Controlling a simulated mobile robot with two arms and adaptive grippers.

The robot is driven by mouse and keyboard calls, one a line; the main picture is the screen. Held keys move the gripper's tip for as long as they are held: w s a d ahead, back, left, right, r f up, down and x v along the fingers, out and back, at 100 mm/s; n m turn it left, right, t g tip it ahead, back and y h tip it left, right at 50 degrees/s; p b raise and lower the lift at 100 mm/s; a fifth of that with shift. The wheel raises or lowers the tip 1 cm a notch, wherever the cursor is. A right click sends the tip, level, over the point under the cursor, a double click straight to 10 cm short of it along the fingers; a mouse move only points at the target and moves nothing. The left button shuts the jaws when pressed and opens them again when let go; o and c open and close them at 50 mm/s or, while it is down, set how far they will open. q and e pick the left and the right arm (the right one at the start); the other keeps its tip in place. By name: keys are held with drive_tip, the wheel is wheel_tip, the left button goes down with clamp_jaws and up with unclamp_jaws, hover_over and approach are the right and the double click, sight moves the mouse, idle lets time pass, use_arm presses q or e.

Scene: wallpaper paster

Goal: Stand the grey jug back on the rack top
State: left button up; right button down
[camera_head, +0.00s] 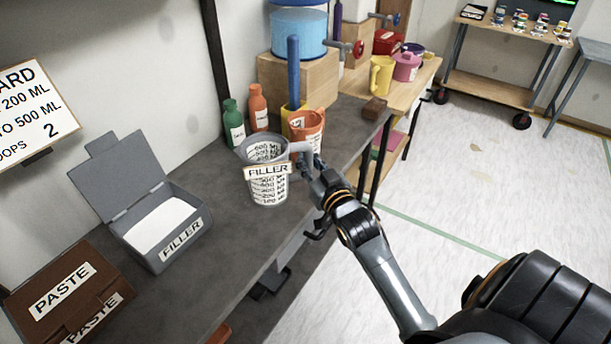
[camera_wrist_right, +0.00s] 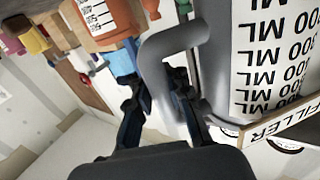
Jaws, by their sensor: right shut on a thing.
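The grey jug (camera_head: 267,190) has a white measuring scale and a FILLER tag. It is upright over the dark grey rack top (camera_head: 215,232), near its front edge; I cannot tell whether its base touches the surface. My right gripper (camera_head: 311,166) is shut on the jug's handle, on the jug's right side. In the right wrist view the fingers (camera_wrist_right: 160,95) are on either side of the grey handle, with the jug's wall (camera_wrist_right: 222,60) close by on the right. The jug's inside looks empty, though its bottom is hidden. My left gripper is not in view.
An orange jug (camera_head: 306,140) stands just behind the handle. Green (camera_head: 233,128) and orange (camera_head: 258,112) bottles stand at the wall. An open grey FILLER box (camera_head: 165,215) and a brown PASTE box (camera_head: 65,290) are at left. The rack top between box and jug is clear.

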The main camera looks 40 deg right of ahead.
drive_tip(key=shift+w+d+f, duration=0.4)
drive_tip(key=shift+w+f, duration=0.2)
drive_tip(key=shift+f, duration=0.85)
drive_tip(key=shift+w+d+f, duration=0.45)
drive_tip(key=shift+w+f, duration=0.2)
drive_tip(key=shift+f, duration=0.8)
drive_tip(key=shift+w+d+f, duration=0.4)
drive_tip(key=shift+w+f, duration=0.2)
drive_tip(key=shift+f, duration=0.85)
drive_tip(key=c, duration=1.3)
unclamp_jaws()
drive_tip(key=shift+f, duration=0.15)
drive_tip(key=shift+o, duration=0.2)
drive_tip(key=shift+s, duration=0.1)
drive_tip(key=s+a, duration=0.1)
drive_tip(key=s, duration=1)
drive_tip(key=shift+s+a+b, duration=0.4)
